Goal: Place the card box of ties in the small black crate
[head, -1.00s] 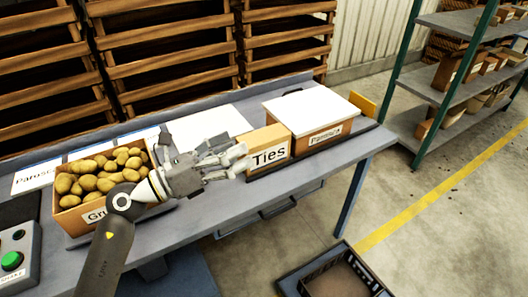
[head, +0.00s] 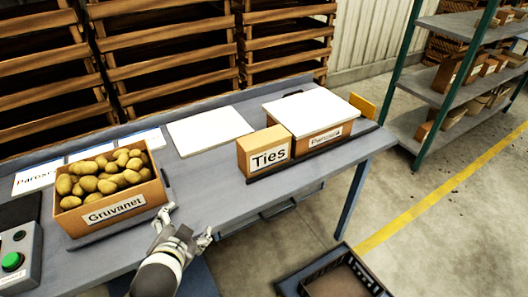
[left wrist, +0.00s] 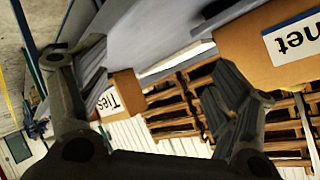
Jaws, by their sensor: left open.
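The card box of ties (head: 264,153), a tan box with a white "Ties" label, stands upright on the grey bench, left of and touching or close to the "Parmona" box. It also shows in the left wrist view (left wrist: 122,92). The small black crate (head: 340,278) is low down at the bottom right of the head view, partly cut off, with a brown inside. My right gripper is not in view.
A card box of potatoes (head: 114,209) labelled "Gruvanet" stands on the bench's left. A white-lidded box (head: 320,138) is right of the ties box. A control box with a green button (head: 14,262) is far left. The bench (head: 205,185) is clear between the boxes.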

